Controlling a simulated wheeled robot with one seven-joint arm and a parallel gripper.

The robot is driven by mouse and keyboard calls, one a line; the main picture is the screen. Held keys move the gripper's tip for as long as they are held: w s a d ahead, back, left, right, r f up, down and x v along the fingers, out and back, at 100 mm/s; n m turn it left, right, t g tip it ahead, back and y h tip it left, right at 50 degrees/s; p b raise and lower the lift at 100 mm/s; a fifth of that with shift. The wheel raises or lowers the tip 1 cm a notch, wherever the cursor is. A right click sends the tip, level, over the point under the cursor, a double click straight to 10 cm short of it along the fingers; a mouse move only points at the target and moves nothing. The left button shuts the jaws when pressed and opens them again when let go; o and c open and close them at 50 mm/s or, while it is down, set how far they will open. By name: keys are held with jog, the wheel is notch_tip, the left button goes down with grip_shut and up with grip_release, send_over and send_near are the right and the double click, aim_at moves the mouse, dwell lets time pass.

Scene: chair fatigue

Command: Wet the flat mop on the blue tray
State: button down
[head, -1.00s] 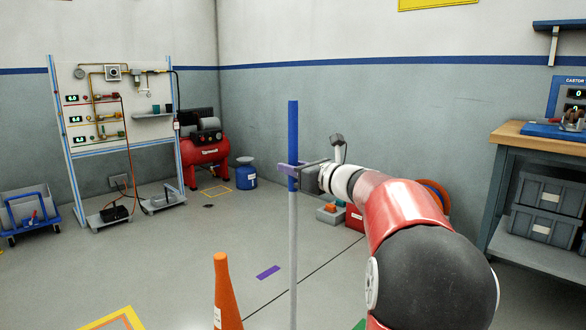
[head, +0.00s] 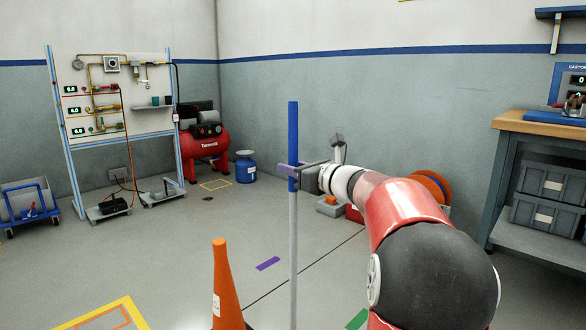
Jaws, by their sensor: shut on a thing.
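My gripper (head: 292,176) is shut on the upright pole of the flat mop (head: 293,240), on its blue upper part. The pole has a blue top and a pale grey lower part, and it runs out of the bottom of the head view. The mop's head is out of view below. The blue tray is not in view, so I cannot tell how the mop stands to it.
An orange cone (head: 225,285) stands close left of the pole. A red compressor (head: 207,140), a blue canister (head: 245,167) and a gauge panel (head: 105,100) are at the back left. A workbench (head: 540,128) with grey bins is at right. The middle floor is open.

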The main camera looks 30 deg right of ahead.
jog(key=shift+f+b, duration=0.7)
jog(key=shift+f, duration=0.4)
dwell(1.8)
